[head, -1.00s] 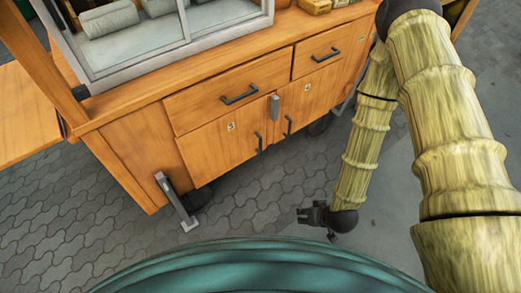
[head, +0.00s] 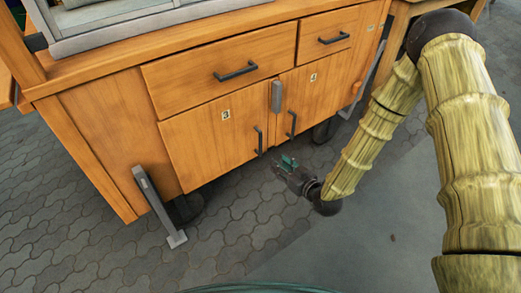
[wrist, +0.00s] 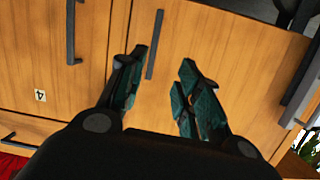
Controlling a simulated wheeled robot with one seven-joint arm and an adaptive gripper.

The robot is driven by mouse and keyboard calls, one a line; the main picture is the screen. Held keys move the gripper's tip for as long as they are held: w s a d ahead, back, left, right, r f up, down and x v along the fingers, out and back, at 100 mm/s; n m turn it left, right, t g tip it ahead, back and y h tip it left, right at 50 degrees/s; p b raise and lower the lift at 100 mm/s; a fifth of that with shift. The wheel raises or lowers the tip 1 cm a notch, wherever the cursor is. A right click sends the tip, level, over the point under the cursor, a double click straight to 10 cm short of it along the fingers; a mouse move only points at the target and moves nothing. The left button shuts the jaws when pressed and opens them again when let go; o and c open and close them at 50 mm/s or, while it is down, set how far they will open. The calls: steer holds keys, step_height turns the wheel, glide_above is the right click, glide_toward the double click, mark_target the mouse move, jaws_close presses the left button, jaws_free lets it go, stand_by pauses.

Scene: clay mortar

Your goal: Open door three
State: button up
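Door three (head: 205,140), an orange wooden door with a small "3" label (head: 226,115), is the left of two shut lower doors on the cart. Its dark vertical handle (head: 258,141) is near its right edge. In the wrist view, which is upside down, this handle (wrist: 155,45) appears between and just beyond the fingertips. My gripper (head: 287,164) is low in front of the doors, near the handles' lower ends. Its green-padded fingers (wrist: 163,60) are open and empty, apart from the handle as far as I can tell.
Door four (head: 325,95) is to the right, with its own handle (head: 291,124) close by. A grey upright piece (head: 276,96) sits between the doors at the top. Drawers (head: 215,75) are above. A grey support leg (head: 160,205) stands at left. The paving in front is clear.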

mark_target(261, 139)
steer(key=w+a+b, duration=0.2)
steer(key=w+b, duration=0.1)
steer(key=w, duration=0.1)
steer(key=w+a+t+y+b, duration=0.1)
steer(key=w+a+b, duration=0.1)
steer(key=w+a, duration=0.1)
steer(key=w+a+n+y+b, duration=0.1)
steer(key=w+a+b, duration=0.1)
steer(key=w, duration=0.4)
steer(key=shift+a+r+t+b, duration=0.3)
steer(key=shift+t+b, duration=0.1)
steer(key=shift+b, duration=0.45)
jaws_close()
